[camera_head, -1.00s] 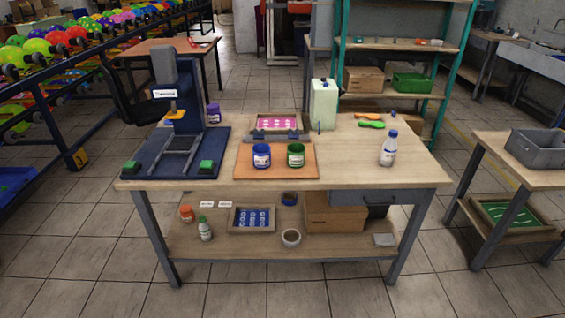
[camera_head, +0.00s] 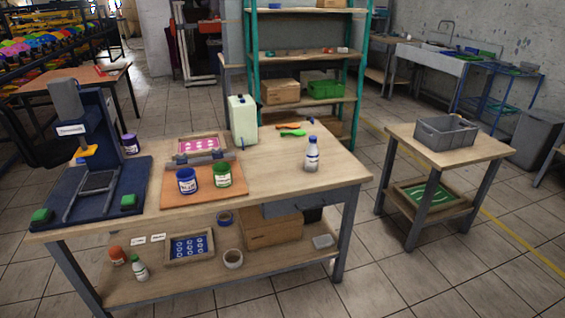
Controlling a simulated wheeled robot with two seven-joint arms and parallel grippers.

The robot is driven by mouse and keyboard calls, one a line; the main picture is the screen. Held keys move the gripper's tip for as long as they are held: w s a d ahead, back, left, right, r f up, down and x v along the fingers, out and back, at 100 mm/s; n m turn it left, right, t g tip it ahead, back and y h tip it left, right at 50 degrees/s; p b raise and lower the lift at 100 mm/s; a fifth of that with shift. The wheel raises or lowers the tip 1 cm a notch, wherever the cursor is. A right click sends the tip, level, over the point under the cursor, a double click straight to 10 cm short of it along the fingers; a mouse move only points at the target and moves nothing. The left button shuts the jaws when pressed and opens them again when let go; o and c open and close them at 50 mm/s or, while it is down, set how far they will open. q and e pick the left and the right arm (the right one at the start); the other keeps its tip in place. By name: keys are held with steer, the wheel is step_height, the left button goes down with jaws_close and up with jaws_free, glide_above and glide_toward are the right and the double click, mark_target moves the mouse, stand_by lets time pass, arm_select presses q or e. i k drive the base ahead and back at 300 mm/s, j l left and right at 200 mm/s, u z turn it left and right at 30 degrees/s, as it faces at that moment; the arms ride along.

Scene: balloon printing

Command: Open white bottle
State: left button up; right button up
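A white bottle (camera_head: 312,155) with a blue cap stands upright near the right end of the wooden workbench (camera_head: 270,183). A smaller white bottle (camera_head: 139,268) with a green cap stands on the bench's lower shelf at the left. Neither of my grippers is in the head view.
A blue jar (camera_head: 186,181) and a green jar (camera_head: 222,175) stand on an orange board. A blue press (camera_head: 85,165) is at the left. A pale jug (camera_head: 242,120) stands behind. A side table with a grey bin (camera_head: 445,133) is at the right, with clear floor between.

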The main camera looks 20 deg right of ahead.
mark_target(312, 152)
steer(key=u, duration=0.45)
steer(key=l+u, duration=0.5)
steer(key=l, duration=0.2)
steer(key=l+u, duration=0.45)
steer(key=l, duration=0.25)
